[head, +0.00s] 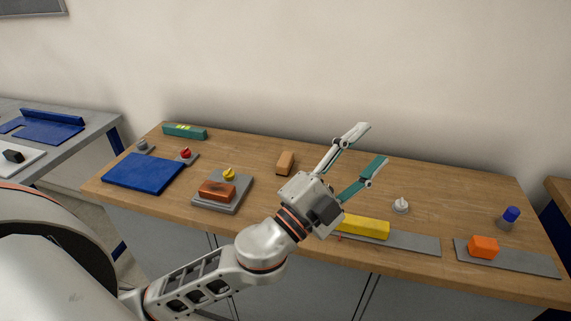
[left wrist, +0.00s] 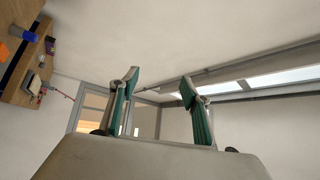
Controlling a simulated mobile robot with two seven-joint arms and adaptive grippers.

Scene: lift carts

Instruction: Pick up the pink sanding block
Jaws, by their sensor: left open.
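I see no clearly pink block in the head view. Block-like things on the wooden bench are a reddish-brown block (head: 217,190) on a grey plate (head: 238,204), a tan-brown block (head: 285,162) farther back, and an orange block (head: 483,246) on a grey strip at the right. My left gripper (head: 371,145) is open and empty, raised over the middle of the bench with its fingers pointing up and right. Its spread fingers also show in the left wrist view (left wrist: 159,80), with nothing between them. My right gripper is not in view.
The bench (head: 330,178) also holds a blue mat (head: 143,172), a green block (head: 185,131), a yellow bar (head: 365,227), a white-tipped item (head: 401,204), a blue-capped item (head: 510,216) and yellow and red knobs. A grey table (head: 81,137) stands at the left.

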